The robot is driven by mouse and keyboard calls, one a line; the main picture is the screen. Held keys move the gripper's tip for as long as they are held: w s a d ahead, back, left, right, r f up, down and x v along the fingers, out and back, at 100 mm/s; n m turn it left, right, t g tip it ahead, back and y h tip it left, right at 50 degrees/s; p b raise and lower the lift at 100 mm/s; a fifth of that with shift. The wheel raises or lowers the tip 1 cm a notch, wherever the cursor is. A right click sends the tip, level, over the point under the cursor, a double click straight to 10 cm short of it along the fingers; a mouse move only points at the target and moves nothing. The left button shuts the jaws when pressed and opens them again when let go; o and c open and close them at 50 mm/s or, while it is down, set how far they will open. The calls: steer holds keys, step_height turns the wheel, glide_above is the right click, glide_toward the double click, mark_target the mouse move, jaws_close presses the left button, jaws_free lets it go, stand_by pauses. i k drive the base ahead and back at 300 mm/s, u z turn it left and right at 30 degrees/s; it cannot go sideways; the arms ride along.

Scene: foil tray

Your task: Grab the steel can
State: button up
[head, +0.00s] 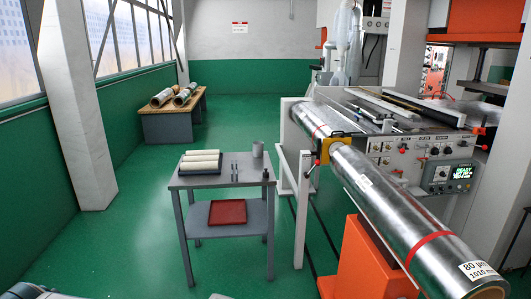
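The steel can (258,150) is a small grey cylinder. It stands upright at the back right of the grey table's top (215,182), in the middle of the head view. Nothing covers it from this side. My gripper does not show in the head view, so I cannot see whether it is open or shut.
Pale rolls (200,163) lie left on the table; slim tools and a dark bottle (265,174) are near the can. A red tray (227,212) sits below. A foil roll (410,220) and machine stand right. Green floor is clear left.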

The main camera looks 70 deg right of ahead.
mark_target(257, 146)
steer(key=z, duration=2.05)
steer(key=i, duration=1.85)
steer(key=z, duration=0.55)
steer(key=i, duration=1.7)
